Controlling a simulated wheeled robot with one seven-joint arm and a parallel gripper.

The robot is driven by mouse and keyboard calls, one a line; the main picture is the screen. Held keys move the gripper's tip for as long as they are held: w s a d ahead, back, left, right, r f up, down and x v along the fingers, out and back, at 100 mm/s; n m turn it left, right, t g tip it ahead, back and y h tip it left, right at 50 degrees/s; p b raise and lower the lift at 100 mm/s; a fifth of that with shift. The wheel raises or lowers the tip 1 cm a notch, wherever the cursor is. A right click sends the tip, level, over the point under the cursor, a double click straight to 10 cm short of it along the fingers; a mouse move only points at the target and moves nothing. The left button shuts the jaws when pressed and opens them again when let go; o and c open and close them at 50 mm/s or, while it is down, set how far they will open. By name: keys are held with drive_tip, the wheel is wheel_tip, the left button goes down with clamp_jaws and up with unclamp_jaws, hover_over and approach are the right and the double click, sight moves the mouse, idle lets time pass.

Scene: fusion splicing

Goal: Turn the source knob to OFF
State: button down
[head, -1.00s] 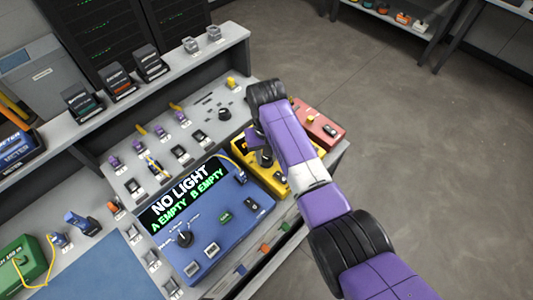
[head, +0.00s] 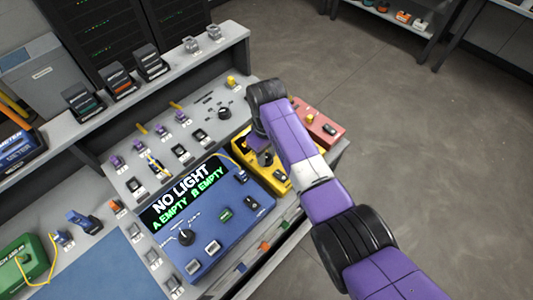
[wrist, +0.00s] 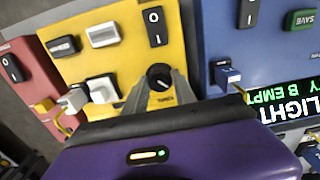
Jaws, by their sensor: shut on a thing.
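The yellow box (head: 277,183) stands between the blue unit and the red box, under my arm in the head view. In the wrist view it fills the middle (wrist: 110,62). A round black knob (wrist: 159,75), which I take as the source knob, sits on it with a small label that is too blurred to read. My gripper (wrist: 160,84) is shut on this knob, with a grey finger on each side. The knob's pointer setting is hard to make out. In the head view the knob (head: 266,159) is partly hidden by my wrist.
The red box (head: 317,124) is on the right. White connectors (wrist: 100,88) and a switch (wrist: 155,27) are close by on the yellow box. Open floor lies right.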

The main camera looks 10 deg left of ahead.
drive_tip(key=shift+w+r, duration=0.1)
drive_tip(key=shift+r, duration=0.05)
drive_tip(key=c, duration=1)
unclamp_jaws()
drive_tip(key=shift+r+b, duration=0.45)
drive_tip(key=shift+r, duration=3.4)
